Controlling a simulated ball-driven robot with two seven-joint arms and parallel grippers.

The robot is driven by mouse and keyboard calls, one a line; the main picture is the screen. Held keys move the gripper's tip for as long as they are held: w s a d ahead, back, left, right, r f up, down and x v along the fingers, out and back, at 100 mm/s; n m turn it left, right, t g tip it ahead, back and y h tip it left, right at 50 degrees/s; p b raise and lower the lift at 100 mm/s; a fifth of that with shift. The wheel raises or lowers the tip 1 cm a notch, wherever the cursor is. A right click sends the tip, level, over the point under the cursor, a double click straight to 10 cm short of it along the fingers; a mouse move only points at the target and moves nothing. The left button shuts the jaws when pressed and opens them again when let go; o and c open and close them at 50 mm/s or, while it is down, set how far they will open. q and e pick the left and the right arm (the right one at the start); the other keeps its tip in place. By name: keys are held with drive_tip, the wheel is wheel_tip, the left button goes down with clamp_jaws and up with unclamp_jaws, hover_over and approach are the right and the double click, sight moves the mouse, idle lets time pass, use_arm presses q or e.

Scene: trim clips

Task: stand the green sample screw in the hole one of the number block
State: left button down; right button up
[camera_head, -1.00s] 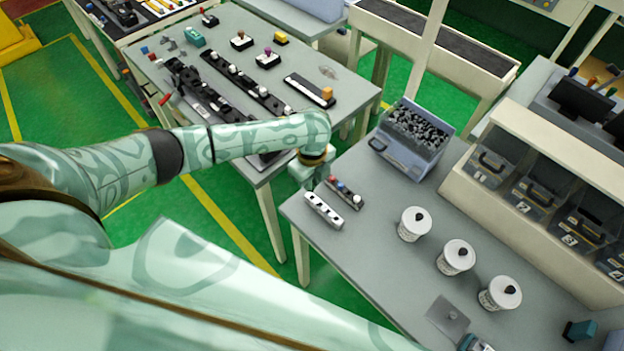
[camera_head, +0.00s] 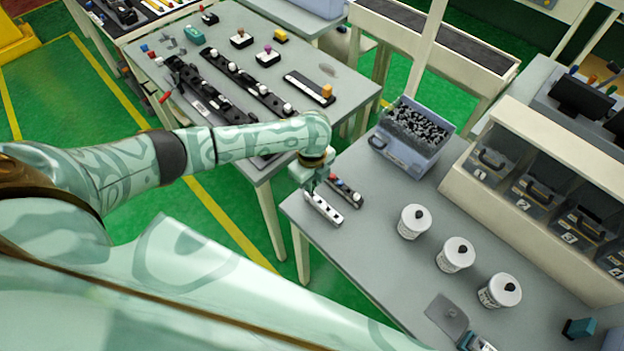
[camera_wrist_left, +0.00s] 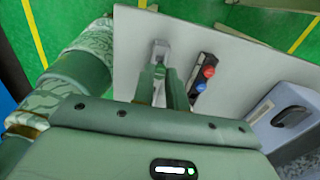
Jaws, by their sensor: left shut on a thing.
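The number block (camera_head: 323,208) is a pale bar with a row of dark holes, lying near the left edge of the grey table. Its far end shows in the left wrist view (camera_wrist_left: 160,45). My left gripper (camera_head: 310,188) points down at the block's far-left end, close above it. In the left wrist view its fingers (camera_wrist_left: 163,88) are shut on the green sample screw, which is mostly hidden between them. Whether the screw touches the block or enters a hole cannot be told. My right gripper is not in view.
A dark rack (camera_head: 346,193) with red and blue screws lies beside the block. A blue-grey bin (camera_head: 405,158) of dark parts stands behind. Several white pots (camera_head: 413,222) stand to the right. The table's left edge is close to the block.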

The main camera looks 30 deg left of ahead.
use_arm(q)
drive_tip(key=shift+f+b, duration=0.85)
drive_tip(key=shift+f, duration=0.75)
drive_tip(key=c, duration=1.3)
unclamp_jaws()
drive_tip(key=shift+c, duration=0.2)
wheel_tip(320, 180, up, 16)
drive_tip(key=p, duration=0.4)
drive_tip(key=shift+r+p, duration=0.2)
drive_tip(key=shift+p, duration=0.2)
